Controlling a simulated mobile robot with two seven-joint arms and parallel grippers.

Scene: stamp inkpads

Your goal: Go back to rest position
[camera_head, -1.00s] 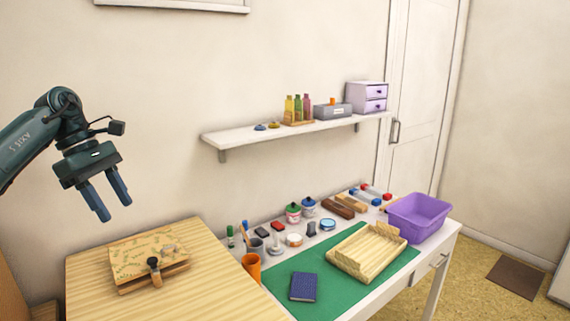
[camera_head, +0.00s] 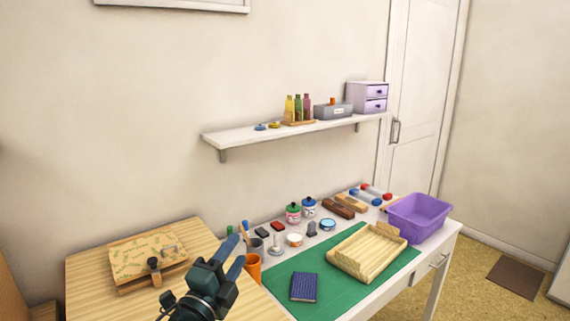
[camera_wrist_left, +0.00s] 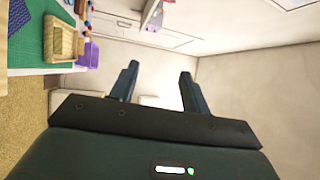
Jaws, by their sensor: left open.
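My left gripper (camera_head: 237,249) is low in the head view, in front of the wooden table's right side. Its two blue fingers point up and to the right, spread apart with nothing between them. In the left wrist view the open fingers (camera_wrist_left: 160,70) stand against the pale wall and a white door, also empty. The gripper overlaps the orange cup (camera_head: 253,265) in the head view; I cannot tell the distance between them. My right gripper is in neither view.
The wooden table (camera_head: 85,285) carries a wooden press (camera_head: 150,262). The white desk holds a green mat (camera_head: 340,292), a wooden tray (camera_head: 367,252), a blue book (camera_head: 303,287), a purple bin (camera_head: 418,217) and several stamp supplies. A shelf (camera_head: 215,140) hangs above.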

